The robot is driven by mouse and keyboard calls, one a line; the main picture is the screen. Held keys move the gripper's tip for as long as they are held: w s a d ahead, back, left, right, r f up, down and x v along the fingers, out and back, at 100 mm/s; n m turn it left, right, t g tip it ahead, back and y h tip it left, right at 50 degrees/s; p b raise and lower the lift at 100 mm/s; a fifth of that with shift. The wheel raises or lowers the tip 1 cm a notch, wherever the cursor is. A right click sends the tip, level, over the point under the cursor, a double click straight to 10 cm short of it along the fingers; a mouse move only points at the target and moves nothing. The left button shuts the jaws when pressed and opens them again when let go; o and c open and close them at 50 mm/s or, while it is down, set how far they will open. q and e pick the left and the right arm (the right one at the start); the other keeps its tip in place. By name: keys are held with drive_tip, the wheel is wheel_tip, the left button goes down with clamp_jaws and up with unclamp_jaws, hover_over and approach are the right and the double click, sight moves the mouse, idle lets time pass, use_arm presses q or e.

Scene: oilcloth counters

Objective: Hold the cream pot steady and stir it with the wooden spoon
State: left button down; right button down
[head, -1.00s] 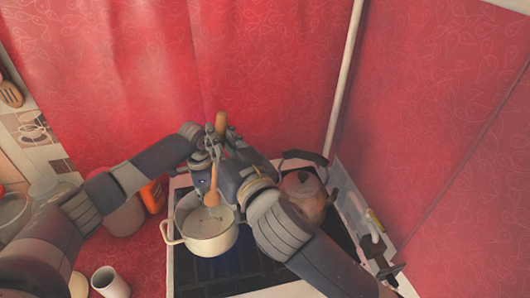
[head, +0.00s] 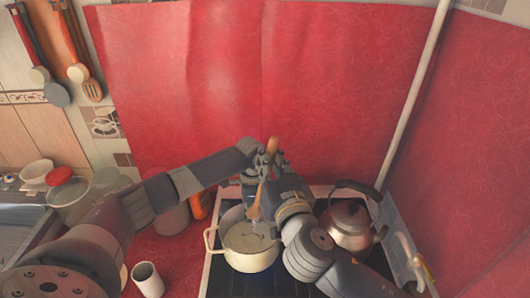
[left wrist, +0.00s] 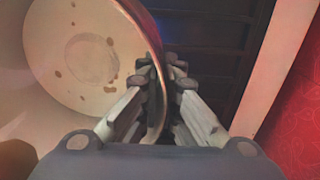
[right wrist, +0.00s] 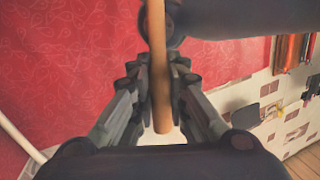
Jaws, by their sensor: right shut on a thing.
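The cream pot (head: 248,260) stands upright on the stove, its handle toward the left. The left wrist view looks into its pale, spotted inside (left wrist: 85,95). My right gripper (right wrist: 160,85) is shut on the handle of the wooden spoon (right wrist: 158,60). In the head view the spoon (head: 254,212) is tilted, head down at the pot's far side; whether it touches the pot is unclear.
A metal kettle (head: 350,225) stands on the stove right of my right arm. A white cup (head: 148,280) stands on the red counter at the left front. Jars (head: 68,190) stand further left. Red oilcloth covers the wall behind.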

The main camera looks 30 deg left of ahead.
drive_tip(key=shift+w+d+f, duration=0.15)
drive_tip(key=shift+d+f, duration=0.15)
drive_tip(key=shift+f, duration=0.4)
drive_tip(key=shift+a+f, duration=0.1)
drive_tip(key=shift+f, duration=0.6)
drive_tip(key=shift+s+a+f, duration=0.2)
drive_tip(key=shift+a+f, duration=0.1)
drive_tip(key=shift+f, duration=1.35)
drive_tip(key=shift+s+a+f, duration=0.2)
drive_tip(key=shift+a+f, duration=0.1)
drive_tip(key=shift+f, duration=1.35)
drive_tip(key=shift+s+a+f, duration=0.2)
drive_tip(key=shift+a+f, duration=0.1)
drive_tip(key=shift+f, duration=1.35)
drive_tip(key=shift+w+d, duration=0.1)
